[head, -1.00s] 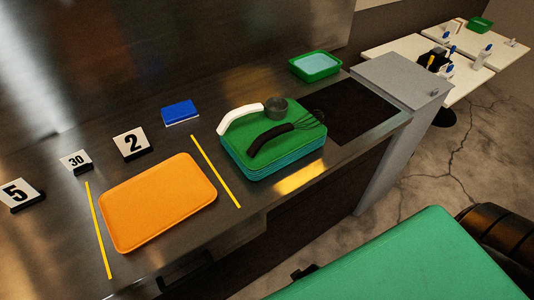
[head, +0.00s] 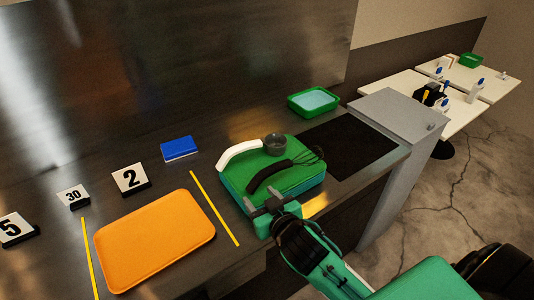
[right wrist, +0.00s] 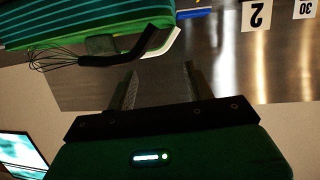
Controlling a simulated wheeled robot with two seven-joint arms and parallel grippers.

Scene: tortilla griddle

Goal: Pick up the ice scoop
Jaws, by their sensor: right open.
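The ice scoop, with a white curved handle (head: 238,153) and a grey cup (head: 275,145), lies on the stacked green trays (head: 232,196). A whisk with a black handle (head: 268,177) lies in front of it on the same stack. My right gripper (head: 260,204) is open and empty at the front left corner of the stack, apart from the scoop. In the right wrist view, the two fingers (right wrist: 160,82) are spread. Beyond them show the whisk (right wrist: 62,57), the scoop's grey cup (right wrist: 102,44) and part of its white handle (right wrist: 168,45). My left gripper is not in view.
An orange tray (head: 155,240) lies left of the stack, between yellow strips. A blue block (head: 179,147), number signs (head: 130,180) and a green tub (head: 314,101) stand on the steel counter. A dark griddle plate (head: 350,143) lies to the right.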

